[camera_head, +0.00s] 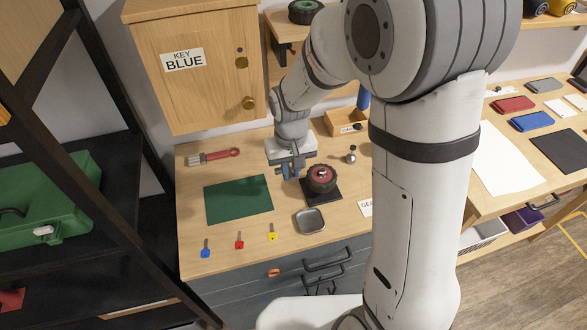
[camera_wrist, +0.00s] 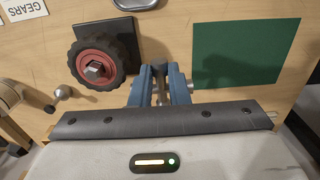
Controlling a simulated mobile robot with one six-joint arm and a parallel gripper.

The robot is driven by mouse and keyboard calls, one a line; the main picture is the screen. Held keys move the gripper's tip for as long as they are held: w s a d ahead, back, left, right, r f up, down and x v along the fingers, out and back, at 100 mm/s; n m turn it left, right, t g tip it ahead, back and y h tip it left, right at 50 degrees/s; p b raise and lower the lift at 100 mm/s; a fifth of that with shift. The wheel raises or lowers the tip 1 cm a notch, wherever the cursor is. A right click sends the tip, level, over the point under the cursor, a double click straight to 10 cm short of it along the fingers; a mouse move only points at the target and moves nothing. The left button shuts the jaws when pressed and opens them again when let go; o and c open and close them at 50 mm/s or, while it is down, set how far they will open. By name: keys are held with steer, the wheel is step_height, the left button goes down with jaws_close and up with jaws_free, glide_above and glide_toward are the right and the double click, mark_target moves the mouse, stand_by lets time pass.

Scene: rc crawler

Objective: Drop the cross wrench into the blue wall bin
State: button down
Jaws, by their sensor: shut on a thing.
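My gripper (camera_head: 289,172) is above the workbench, just left of a black wheel with a red hub (camera_head: 321,179). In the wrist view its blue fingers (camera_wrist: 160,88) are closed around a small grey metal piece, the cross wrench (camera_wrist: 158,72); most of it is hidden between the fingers. The wheel (camera_wrist: 98,66) stands beside the fingers, apart from them, with a metal nut at its hub. A narrow blue object (camera_head: 363,97) shows at the wall behind my arm; I cannot tell whether it is the blue wall bin.
A green mat (camera_head: 238,199), a grey tray (camera_head: 310,221) and several coloured keys lie on the bench. A wooden cabinet labelled KEY BLUE (camera_head: 195,70) hangs at the back left. A small wooden box (camera_head: 345,121) stands at the back.

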mark_target(290, 199)
steer(key=f, duration=0.8)
steer(key=shift+s+a+f+p, duration=0.15)
steer(key=shift+s+f+p, duration=0.05)
steer(key=shift+f+p, duration=0.2)
